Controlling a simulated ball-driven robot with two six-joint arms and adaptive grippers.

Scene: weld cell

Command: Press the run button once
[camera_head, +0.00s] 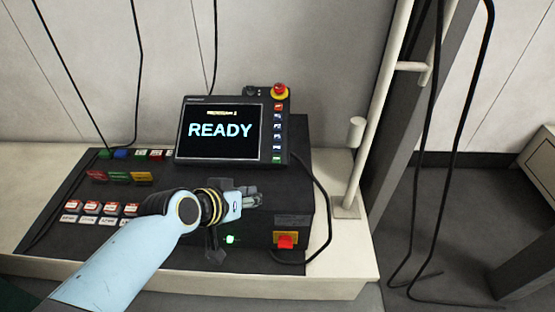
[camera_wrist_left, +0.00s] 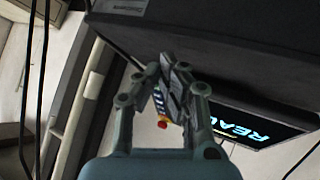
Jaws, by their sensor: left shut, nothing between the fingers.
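A teach pendant (camera_head: 219,130) with a screen reading READY stands on a black control box (camera_head: 295,205). A column of small coloured keys runs down its right edge, with a green key (camera_head: 277,158) at the bottom. A lit green button (camera_head: 230,239) is on the box's front. The labels are too small to read, so I cannot tell which is the run button. My left gripper (camera_head: 254,198) is shut and empty, in front of the box below the pendant. In the left wrist view the gripper (camera_wrist_left: 176,66) points toward the box, with the screen (camera_wrist_left: 250,122) beyond.
A red emergency stop (camera_head: 279,90) tops the pendant. A red and yellow switch (camera_head: 286,241) is on the box's front. Rows of buttons (camera_head: 105,209) lie left of my arm. A cable (camera_head: 325,195) loops down right of the box. A pale post (camera_head: 375,110) stands further right.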

